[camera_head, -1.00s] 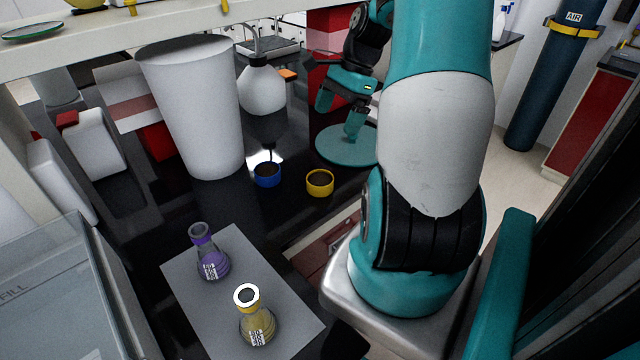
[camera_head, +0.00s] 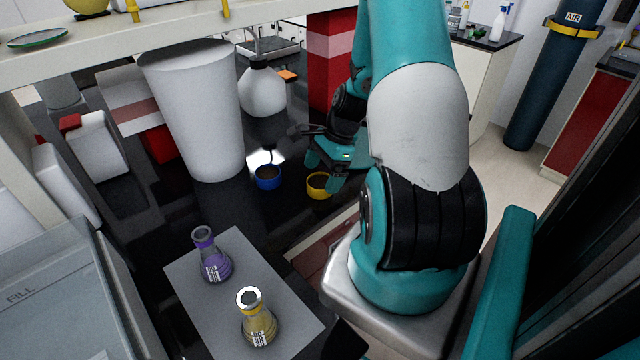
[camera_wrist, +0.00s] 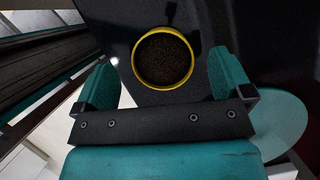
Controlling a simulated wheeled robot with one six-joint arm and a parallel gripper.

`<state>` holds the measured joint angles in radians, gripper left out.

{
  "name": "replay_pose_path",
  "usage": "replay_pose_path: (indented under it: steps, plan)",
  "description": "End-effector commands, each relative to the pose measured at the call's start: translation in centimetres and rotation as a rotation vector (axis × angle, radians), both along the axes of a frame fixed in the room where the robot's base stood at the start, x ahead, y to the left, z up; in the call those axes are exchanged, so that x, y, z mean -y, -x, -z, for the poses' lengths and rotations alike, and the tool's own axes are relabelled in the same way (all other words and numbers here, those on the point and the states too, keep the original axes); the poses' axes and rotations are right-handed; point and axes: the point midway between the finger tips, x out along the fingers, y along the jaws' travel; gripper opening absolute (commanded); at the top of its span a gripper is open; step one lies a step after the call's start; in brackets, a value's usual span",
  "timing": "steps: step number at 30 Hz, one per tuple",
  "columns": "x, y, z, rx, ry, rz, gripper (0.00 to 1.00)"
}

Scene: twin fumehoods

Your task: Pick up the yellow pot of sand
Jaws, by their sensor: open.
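The yellow pot of sand (camera_head: 318,187) stands upright on the black bench near its front edge. In the wrist view the pot (camera_wrist: 163,86) is a yellow ring around dark brown sand, lying ahead of the space between my fingers. My gripper (camera_head: 324,170) is open and empty. In the head view it is beside and partly over the pot, covering part of its right side. In the wrist view my gripper's two teal fingers (camera_wrist: 164,82) are spread wider than the pot, one on each side. I cannot tell the height gap.
A blue pot (camera_head: 268,178) stands left of the yellow one. A large white bin (camera_head: 197,115) and a white wash bottle (camera_head: 263,90) stand behind. A grey mat (camera_head: 190,285) holds a purple flask (camera_head: 211,259) and a yellow flask (camera_head: 257,322). A teal disc (camera_wrist: 278,124) lies to the right.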

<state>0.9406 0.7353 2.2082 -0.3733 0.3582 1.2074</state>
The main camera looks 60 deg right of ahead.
Motion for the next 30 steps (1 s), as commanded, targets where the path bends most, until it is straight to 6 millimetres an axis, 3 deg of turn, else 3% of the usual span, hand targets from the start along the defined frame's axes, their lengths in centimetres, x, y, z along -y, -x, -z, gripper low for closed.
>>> replay_pose_path:
  steps: [6,14,15,17,22,30]
  plan:
    - [-1.0,-0.6,2.6,-0.002,-0.001,-0.001,0.98]
    - [-1.1,-0.7,3.1,0.0,0.001,-0.001,0.98]
    - [-1.1,-0.7,3.1,0.0,0.001,-0.001,0.95]
    - [-1.1,-0.7,3.1,0.0,0.001,0.0,0.82]
    - [-1.1,-0.7,3.1,0.0,0.001,0.0,0.42]
    - [-1.1,-0.7,3.0,0.0,0.001,-0.001,0.41]
